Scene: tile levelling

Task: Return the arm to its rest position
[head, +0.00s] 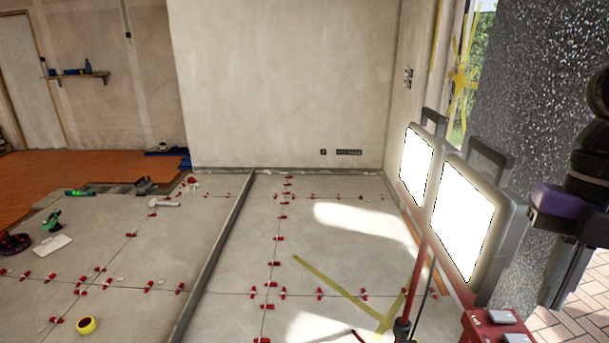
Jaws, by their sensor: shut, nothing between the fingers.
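My arm comes in at the right edge of the head view, with black links and a purple section at the wrist. My gripper (562,283) hangs below the wrist, pointing down, in front of the speckled grey column. It looks shut and empty, and it is apart from the floor and from the work lights to its left. The upper part of my arm is cut off by the picture edge.
Two lit work lights (462,215) stand close left of my arm on a red stand (416,290). A red box (490,325) is below.

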